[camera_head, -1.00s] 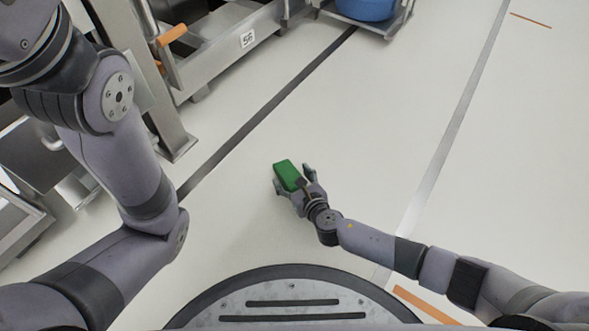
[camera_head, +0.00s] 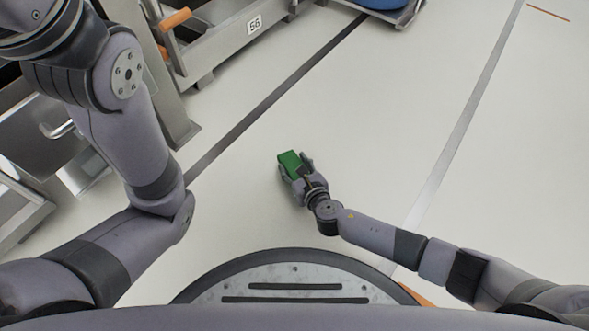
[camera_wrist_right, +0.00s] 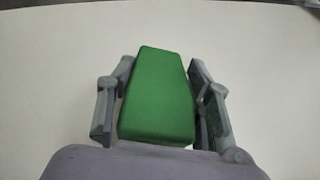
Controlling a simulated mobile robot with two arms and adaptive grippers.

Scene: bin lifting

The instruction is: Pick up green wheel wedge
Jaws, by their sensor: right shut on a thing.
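The green wheel wedge (camera_head: 290,161) is a small green block in the middle of the head view. My right gripper (camera_head: 296,169) is shut on it, with a finger on each side. In the right wrist view the wedge (camera_wrist_right: 158,95) fills the space between the two grey fingers of the right gripper (camera_wrist_right: 160,100). I cannot tell whether the wedge touches the floor. My left arm shows at the left of the head view, but its gripper is out of view.
A metal frame (camera_head: 222,52) with a "56" label and orange handles stands at the upper left. A blue container (camera_head: 383,4) on a wheeled cart is cut off at the top. Dark and grey lines cross the pale floor (camera_head: 400,110), which is clear around the right gripper.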

